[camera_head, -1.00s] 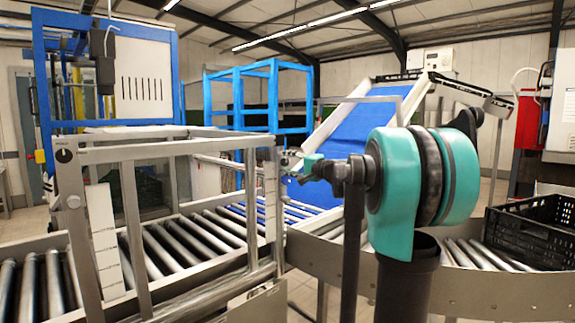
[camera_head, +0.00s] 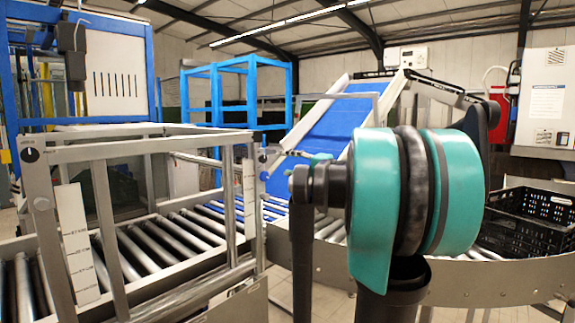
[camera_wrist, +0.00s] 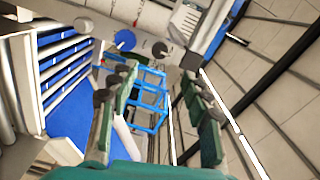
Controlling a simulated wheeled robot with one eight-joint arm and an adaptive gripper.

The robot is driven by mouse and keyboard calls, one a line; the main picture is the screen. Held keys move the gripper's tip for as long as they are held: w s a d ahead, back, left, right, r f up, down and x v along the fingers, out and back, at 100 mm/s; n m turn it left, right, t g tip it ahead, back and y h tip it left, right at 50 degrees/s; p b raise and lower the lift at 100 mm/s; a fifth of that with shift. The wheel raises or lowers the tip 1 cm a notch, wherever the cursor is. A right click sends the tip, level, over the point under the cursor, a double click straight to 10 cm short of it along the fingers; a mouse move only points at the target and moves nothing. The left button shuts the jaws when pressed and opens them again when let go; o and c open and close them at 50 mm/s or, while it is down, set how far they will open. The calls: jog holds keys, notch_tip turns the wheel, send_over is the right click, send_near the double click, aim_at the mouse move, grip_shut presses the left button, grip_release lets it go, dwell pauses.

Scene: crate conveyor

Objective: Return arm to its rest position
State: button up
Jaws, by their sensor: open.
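My gripper (camera_wrist: 157,78) is open and empty in the wrist view, its two dark green fingers spread apart. Between and beyond the fingers are only distant things, such as a blue frame (camera_wrist: 150,98). In the head view my teal and black arm is folded close to the camera, right of the middle. It covers part of the roller conveyor behind it. I cannot make out the gripper's fingers clearly in the head view.
A grey metal guard frame (camera_head: 150,145) stands over the roller conveyor (camera_head: 150,243) at left. A blue inclined belt (camera_head: 335,130) rises behind my arm. A black crate (camera_head: 530,222) sits on the conveyor at right. A blue frame (camera_head: 268,78) stands farther back.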

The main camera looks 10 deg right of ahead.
jog(key=s+a+f+n+g+h, duration=0.1)
jog(key=s+a+f+n+g, duration=0.15)
jog(key=s+f, duration=0.45)
jog(key=s+a+f+n+g+h, duration=0.15)
jog(key=a+f, duration=0.25)
jog(key=f, duration=0.7)
jog(key=s+a+f+n+g+h, duration=0.1)
jog(key=s+a+f+g, duration=0.3)
jog(key=f, duration=0.5)
jog(key=s+d+f+n+g+h, duration=0.1)
jog(key=s+d+f+n+h, duration=0.1)
jog(key=s+f, duration=0.7)
jog(key=s+d+f+n+g+h, duration=0.1)
jog(key=s+d+f+h, duration=0.4)
jog(key=s+f, duration=0.4)
jog(key=shift+s+d+f+n, duration=0.15)
jog(key=shift+s+f+n, duration=0.25)
jog(key=shift+s, duration=0.1)
jog(key=shift+o, duration=0.2)
jog(key=shift+r, duration=0.1)
